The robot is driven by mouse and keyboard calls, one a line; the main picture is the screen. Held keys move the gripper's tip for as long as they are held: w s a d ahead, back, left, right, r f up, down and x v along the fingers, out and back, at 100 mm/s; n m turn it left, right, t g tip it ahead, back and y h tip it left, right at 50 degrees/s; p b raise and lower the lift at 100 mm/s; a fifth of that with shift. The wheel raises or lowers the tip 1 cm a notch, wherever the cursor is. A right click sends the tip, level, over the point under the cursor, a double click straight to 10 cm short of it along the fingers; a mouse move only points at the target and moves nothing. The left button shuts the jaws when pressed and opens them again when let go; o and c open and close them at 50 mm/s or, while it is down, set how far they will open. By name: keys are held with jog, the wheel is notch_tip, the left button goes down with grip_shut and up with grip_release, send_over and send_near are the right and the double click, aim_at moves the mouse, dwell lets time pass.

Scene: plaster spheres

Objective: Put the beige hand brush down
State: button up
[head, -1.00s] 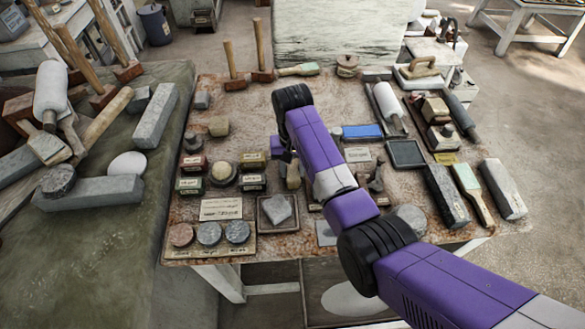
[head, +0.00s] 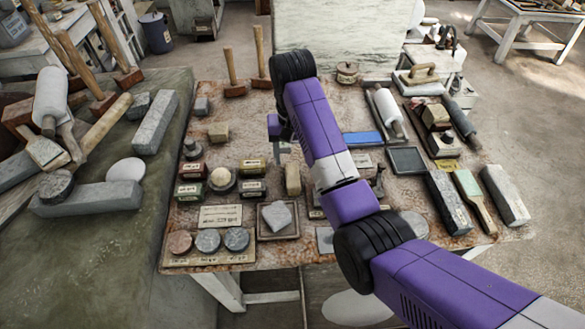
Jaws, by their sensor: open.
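A small beige upright piece (head: 292,180), which appears to be the beige hand brush, stands on the rust-brown table between the small labelled boxes and the middle of the table. My gripper (head: 282,148) shows only in part, beyond and a little above it in the picture, partly hidden by my purple arm. The gripper is open and apart from the beige piece. Nothing shows held in its visible part.
A tray with a grey stone (head: 278,218) lies just in front of the beige piece. Small labelled boxes (head: 253,167) stand to its left. A blue block (head: 362,138) lies to the right of my arm.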

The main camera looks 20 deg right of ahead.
jog(key=shift+r+p, duration=1.15)
jog(key=shift+r, duration=0.55)
jog(key=w+r+n+t, duration=0.1)
jog(key=w+r+t, duration=0.2)
jog(key=w+t, duration=0.65)
jog(key=s+f+n+t+b, duration=0.1)
jog(key=s+t+b, duration=0.1)
jog(key=s, duration=2.4)
jog(key=s+f+n+t+b, duration=0.1)
jog(key=s+f+t+b, duration=0.1)
jog(key=s, duration=2.5)
jog(key=shift+n+t+b, duration=0.3)
jog(key=shift+t+b, duration=0.35)
jog(key=shift+b, duration=0.55)
